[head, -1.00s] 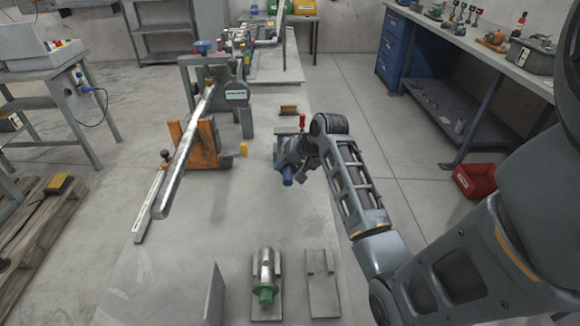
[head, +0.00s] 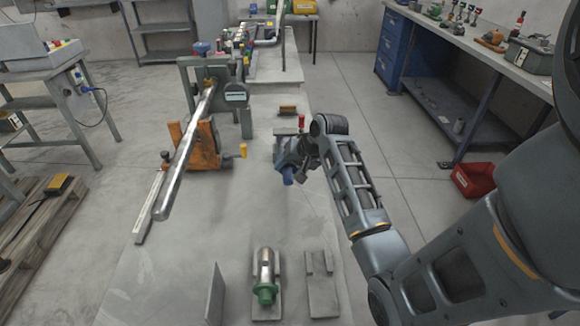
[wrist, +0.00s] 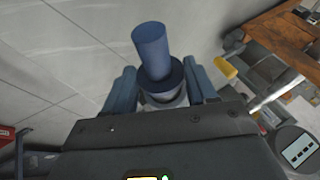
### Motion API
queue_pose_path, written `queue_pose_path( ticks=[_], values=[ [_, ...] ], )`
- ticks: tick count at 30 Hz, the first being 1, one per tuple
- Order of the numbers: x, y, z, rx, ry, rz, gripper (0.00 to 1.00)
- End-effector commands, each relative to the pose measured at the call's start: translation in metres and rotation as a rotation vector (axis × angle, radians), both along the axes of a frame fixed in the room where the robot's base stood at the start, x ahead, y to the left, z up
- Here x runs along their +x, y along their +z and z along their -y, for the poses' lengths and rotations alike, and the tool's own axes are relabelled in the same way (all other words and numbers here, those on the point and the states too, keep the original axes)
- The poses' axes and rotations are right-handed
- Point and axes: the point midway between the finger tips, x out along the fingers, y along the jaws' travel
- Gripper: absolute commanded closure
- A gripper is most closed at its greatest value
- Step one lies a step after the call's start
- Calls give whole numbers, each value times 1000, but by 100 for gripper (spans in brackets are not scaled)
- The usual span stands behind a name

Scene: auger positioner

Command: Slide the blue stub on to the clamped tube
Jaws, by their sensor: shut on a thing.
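The blue stub (head: 287,180) is held by my gripper (head: 284,160), right of the clamped tube and apart from it. In the wrist view the stub (wrist: 152,52) stands out between the two fingers of my gripper (wrist: 165,88), which are shut on its lower part. The clamped tube (head: 182,160) is a long shiny metal bar. It runs from the grey-green positioner (head: 235,97) at the back, over an orange support (head: 206,142), to a free end near the front left of the table.
A green-ended metal stub (head: 265,272) lies in a grey cradle at the table's front. An empty cradle (head: 322,285) is to its right, and an upright grey plate (head: 215,294) to its left.

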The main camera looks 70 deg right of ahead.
Motion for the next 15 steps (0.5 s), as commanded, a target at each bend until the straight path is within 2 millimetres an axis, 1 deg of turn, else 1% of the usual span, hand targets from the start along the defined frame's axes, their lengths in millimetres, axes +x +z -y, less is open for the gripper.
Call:
queue_pose_path(
  ticks=[1, 11, 12, 15],
  values=[
    [-1, 8, 7, -19, -9, 9, 100],
    [1, 8, 10, -19, -7, 9, 100],
    [2, 7, 10, -18, -7, 9, 43],
    [2, 6, 9, -16, -5, 8, 33]
  ],
)
